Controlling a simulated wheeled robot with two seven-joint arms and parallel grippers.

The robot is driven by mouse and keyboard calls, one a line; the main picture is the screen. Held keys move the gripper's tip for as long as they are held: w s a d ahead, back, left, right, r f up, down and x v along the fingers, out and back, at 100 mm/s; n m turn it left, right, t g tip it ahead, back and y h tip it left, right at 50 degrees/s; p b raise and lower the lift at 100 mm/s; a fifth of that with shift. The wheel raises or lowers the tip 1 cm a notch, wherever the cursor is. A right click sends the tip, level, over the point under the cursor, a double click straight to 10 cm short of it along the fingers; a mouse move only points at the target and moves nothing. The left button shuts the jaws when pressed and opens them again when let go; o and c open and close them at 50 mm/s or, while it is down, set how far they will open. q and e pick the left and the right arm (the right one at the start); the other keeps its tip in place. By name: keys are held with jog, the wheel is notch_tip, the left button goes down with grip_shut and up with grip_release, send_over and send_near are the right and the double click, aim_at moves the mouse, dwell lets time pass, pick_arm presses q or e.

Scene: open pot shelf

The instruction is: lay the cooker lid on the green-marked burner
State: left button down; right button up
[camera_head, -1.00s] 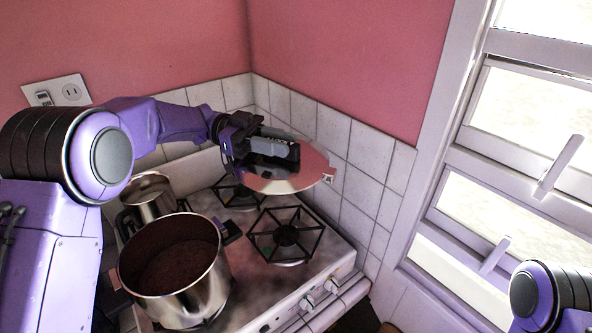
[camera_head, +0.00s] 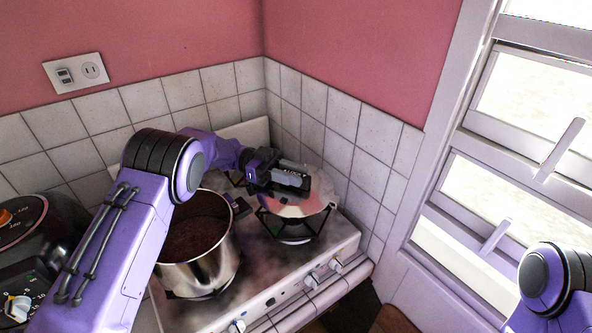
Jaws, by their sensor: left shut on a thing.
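The cooker lid (camera_head: 308,208), a shiny round disc with a reddish sheen, is in my left gripper (camera_head: 298,183). The gripper is shut on it from above and hides much of its left and far part. The lid is roughly level over the right-hand front burner (camera_head: 291,238), whose black grate shows below and around its near edge. I cannot tell whether lid and grate touch.
A large steel pot (camera_head: 208,272) with dark contents stands left of the lid on a front burner. A dark cooker (camera_head: 62,232) with a knob and buttons sits at the far left. The tiled wall (camera_head: 342,152) is close behind the lid; a window is at right.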

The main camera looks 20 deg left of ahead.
aim_at(292, 190)
pick_arm(q)
jog(key=shift+s+f, duration=0.45)
jog(key=shift+f, duration=0.3)
jog(key=f, duration=0.1)
jog(key=f+b, duration=0.1)
jog(key=shift+w+f, duration=0.3)
jog(key=shift+w, duration=0.1)
jog(key=shift+w+f, duration=0.15)
jog(key=shift+f, duration=0.2)
jog(key=shift+f+b, duration=0.2)
jog(key=shift+b, duration=0.2)
jog(key=shift+s+r, duration=0.1)
jog(key=shift+s, duration=0.2)
pick_arm(e)
jog(key=shift+s+f, duration=0.1)
jog(key=shift+f, duration=0.8)
pick_arm(q)
jog(key=shift+w+a, duration=0.15)
pick_arm(e)
jog(key=shift+f, duration=0.1)
pick_arm(q)
jog(key=shift+f+b, duration=0.5)
jog(key=shift+b, duration=0.05)
pick_arm(e)
jog(key=shift+f, duration=0.45)
